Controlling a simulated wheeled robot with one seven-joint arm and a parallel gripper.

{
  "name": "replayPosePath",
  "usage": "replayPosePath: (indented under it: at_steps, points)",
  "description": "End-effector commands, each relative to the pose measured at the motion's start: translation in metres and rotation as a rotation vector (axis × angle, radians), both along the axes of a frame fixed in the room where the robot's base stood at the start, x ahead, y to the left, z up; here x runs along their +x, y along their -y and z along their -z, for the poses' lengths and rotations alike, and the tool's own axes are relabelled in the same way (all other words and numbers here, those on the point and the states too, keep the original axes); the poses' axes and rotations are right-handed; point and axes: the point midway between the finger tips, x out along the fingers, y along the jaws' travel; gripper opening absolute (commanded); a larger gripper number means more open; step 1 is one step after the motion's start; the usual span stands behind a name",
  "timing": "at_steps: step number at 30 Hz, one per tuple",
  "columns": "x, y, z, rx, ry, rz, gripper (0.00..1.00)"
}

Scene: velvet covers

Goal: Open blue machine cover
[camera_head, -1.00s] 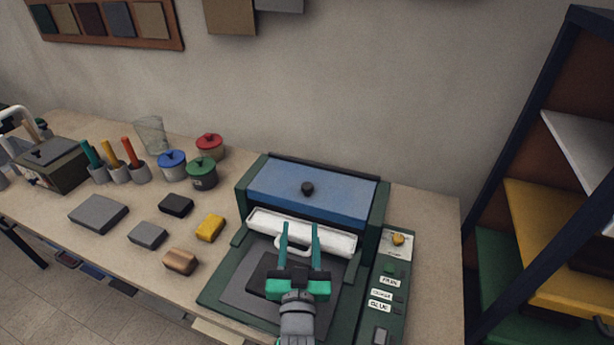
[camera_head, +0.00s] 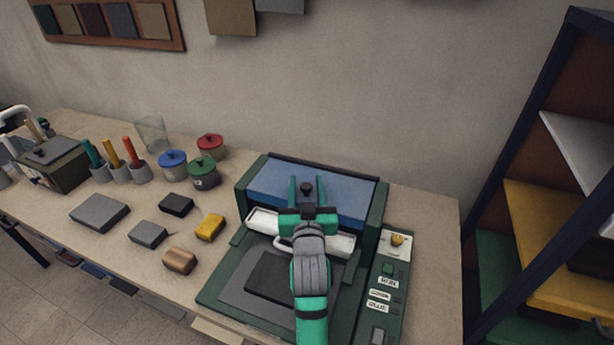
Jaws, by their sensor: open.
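The blue machine cover (camera_head: 345,193) lies shut across the back of the green machine (camera_head: 246,260). A round black knob (camera_head: 306,188) stands on the middle of the cover. My gripper (camera_head: 306,184) is open, and its two teal fingers reach up over the cover with the knob between them in the picture. Whether the fingers touch the knob I cannot tell. My gripper and wrist hide the middle of the white tray (camera_head: 341,244) with its handle below the cover. A dark plate (camera_head: 268,277) lies on the machine's grey bed.
A control panel (camera_head: 386,290) with a yellow knob (camera_head: 397,239) runs along the machine's right side. Red, blue and green lidded pots (camera_head: 203,175) and several small blocks (camera_head: 210,227) stand to the left. A shelf rack (camera_head: 520,190) stands at the right.

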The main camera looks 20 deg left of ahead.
Motion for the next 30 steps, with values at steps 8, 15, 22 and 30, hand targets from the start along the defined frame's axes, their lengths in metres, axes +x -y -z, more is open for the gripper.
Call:
replayPosePath:
  at_steps: [8,15,22,30]
  points:
    - [0.03,-0.011,0.0,-0.001,0.0,0.001,0.43]
    - [0.035,-0.012,0.0,-0.001,0.0,0.002,0.43]
    - [0.035,-0.012,0.0,0.0,0.0,0.002,0.22]
    - [0.035,-0.012,0.0,0.0,-0.001,0.002,0.0]
